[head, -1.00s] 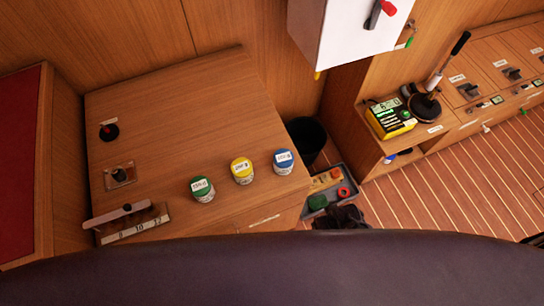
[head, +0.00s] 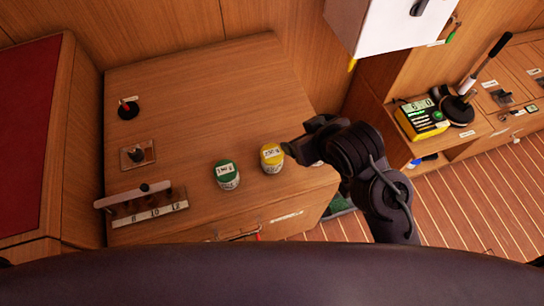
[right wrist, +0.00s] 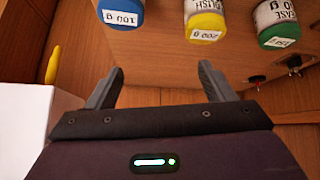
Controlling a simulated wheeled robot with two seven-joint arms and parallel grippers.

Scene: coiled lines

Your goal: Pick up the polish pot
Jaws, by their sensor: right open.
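The polish pot, with a yellow lid and white label, stands upright on the wooden cabinet top in the head view (head: 272,158). In the right wrist view the yellow pot (right wrist: 205,22) is at the top, its label ending in "LISH". My right gripper (head: 289,149) is just right of it in the head view, apart from it. In the right wrist view my right gripper (right wrist: 160,80) has its fingers spread with nothing between them. The yellow pot lies beyond the right fingertip. My left gripper is not in view.
A green-lidded pot (head: 227,175) stands left of the yellow one. A blue-lidded pot (right wrist: 121,16) is on its other side, mostly hidden by my right gripper in the head view. A white box (head: 385,25) hangs at the upper right. The cabinet top behind the pots is clear.

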